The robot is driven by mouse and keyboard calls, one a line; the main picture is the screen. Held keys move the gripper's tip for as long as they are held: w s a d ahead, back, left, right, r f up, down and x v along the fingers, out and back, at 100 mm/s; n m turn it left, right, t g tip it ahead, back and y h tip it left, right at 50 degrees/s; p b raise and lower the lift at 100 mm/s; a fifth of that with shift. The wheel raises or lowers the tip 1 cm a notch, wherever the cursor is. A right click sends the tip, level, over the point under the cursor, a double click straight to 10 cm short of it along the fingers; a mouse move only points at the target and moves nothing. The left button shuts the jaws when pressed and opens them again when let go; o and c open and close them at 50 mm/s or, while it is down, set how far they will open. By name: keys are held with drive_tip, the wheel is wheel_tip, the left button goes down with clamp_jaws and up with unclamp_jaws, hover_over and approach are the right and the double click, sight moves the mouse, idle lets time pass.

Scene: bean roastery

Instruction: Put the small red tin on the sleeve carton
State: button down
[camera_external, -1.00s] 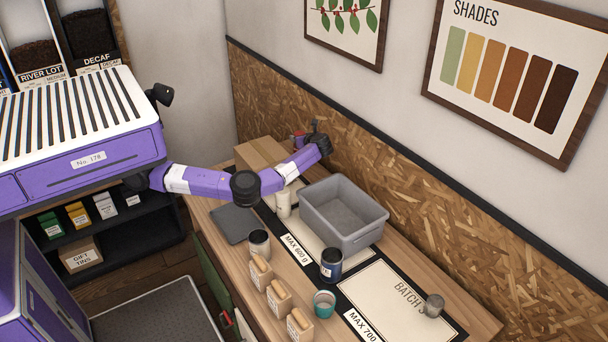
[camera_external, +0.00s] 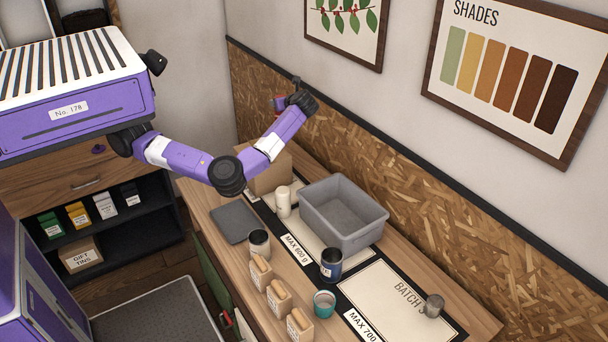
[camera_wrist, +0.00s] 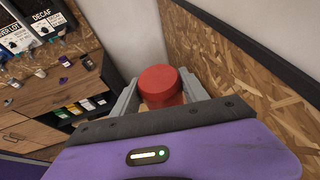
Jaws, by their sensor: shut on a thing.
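The small red tin (camera_wrist: 160,84) fills the middle of the wrist view, upright between the two grey fingers of my gripper (camera_external: 286,102). My gripper is shut on it. In the external view the red tin (camera_external: 279,104) shows partly at my gripper's left, raised well above the worktop near the wall. The sleeve carton, a plain brown box (camera_external: 268,175), stands at the worktop's far left end, partly hidden behind my arm. The tin is above the carton's height and apart from it; how far it lies over the carton is hard to tell.
A grey bin (camera_external: 342,238) stands right of the carton, with a white canister (camera_external: 283,202) between them. A dark pad (camera_external: 234,223), tins, a teal cup (camera_external: 324,303) and several small bags stand nearer the front. The chipboard wall panel (camera_external: 400,205) runs close behind.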

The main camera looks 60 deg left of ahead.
drive_tip(key=s+a+r+p, duration=0.45)
drive_tip(key=s+r, duration=0.35)
drive_tip(key=s, duration=0.3)
wheel_tip(320, 180, down, 20)
drive_tip(key=p, duration=0.3)
drive_tip(key=shift+w+a, duration=0.25)
drive_tip(key=shift+f, duration=0.2)
drive_tip(key=c, duration=0.6)
unclamp_jaws()
drive_tip(key=shift+r, duration=0.15)
drive_tip(key=shift+b+v, duration=1.75)
drive_tip(key=shift+v, duration=4.3)
